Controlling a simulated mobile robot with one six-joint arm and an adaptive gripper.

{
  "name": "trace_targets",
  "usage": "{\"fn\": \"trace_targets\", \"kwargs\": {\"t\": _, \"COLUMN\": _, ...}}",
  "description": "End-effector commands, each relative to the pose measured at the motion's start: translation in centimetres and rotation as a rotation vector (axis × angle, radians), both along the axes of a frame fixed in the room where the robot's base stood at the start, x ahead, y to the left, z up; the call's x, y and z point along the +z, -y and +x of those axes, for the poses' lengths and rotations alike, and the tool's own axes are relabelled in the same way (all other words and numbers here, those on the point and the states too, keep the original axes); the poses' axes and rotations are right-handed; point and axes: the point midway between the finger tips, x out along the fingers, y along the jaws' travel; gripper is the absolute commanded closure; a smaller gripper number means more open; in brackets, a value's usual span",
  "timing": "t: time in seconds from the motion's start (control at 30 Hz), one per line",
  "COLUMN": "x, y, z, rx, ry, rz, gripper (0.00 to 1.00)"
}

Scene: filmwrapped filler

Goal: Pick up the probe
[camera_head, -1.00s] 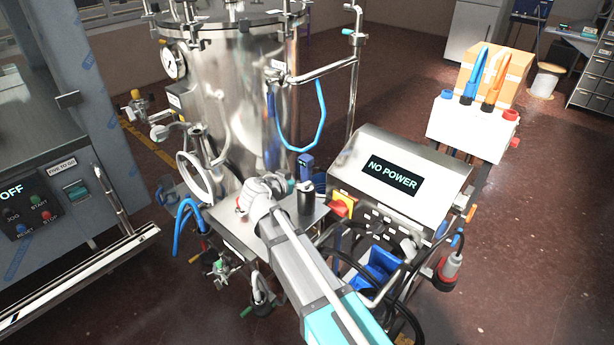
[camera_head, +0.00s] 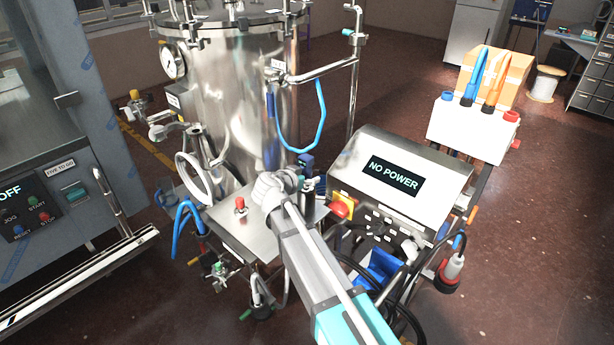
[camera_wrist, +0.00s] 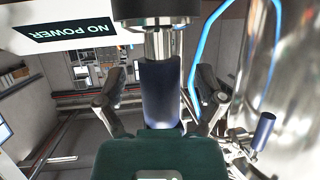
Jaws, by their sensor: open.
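A dark blue cylinder (camera_wrist: 161,92) with a metal collar, which looks like the probe, stands between the fingers of my gripper (camera_wrist: 160,88) in the wrist view. The fingers are spread on both sides of it, with a gap visible at each side. In the head view my gripper (camera_head: 290,186) is over the steel shelf (camera_head: 232,234) beside the vessel, and its hand mostly hides what is between the fingers. A second, smaller blue cylinder (camera_wrist: 263,131) shows near the vessel in the wrist view.
The tall steel vessel (camera_head: 240,105) stands just behind my gripper. The control box (camera_head: 400,180) reading NO POWER is close on the right. A red-topped fitting (camera_head: 240,204) stands on the shelf to the left. A blue hose (camera_head: 318,125) loops above. Open floor lies farther right.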

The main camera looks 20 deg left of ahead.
Motion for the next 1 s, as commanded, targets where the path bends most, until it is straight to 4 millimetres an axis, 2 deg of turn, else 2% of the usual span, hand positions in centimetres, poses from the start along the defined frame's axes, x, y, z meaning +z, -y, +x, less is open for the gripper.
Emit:
{"fn": "trace_targets", "kwargs": {"t": 0.1, "x": 0.00, "y": 0.00, "z": -0.01, "rx": 0.000, "ry": 0.000, "rz": 0.000, "gripper": 0.12}}
{"fn": "trace_targets", "kwargs": {"t": 0.57, "x": 0.00, "y": 0.01, "z": 0.00, "rx": 0.000, "ry": 0.000, "rz": 0.000, "gripper": 0.97}}
{"fn": "trace_targets", "kwargs": {"t": 0.6, "x": 0.00, "y": 0.02, "z": 0.00, "rx": -0.001, "ry": 0.000, "rz": 0.000, "gripper": 1.00}}
{"fn": "trace_targets", "kwargs": {"t": 1.0, "x": 0.15, "y": 0.04, "z": 0.02, "rx": -0.001, "ry": 0.000, "rz": 0.000, "gripper": 1.00}}
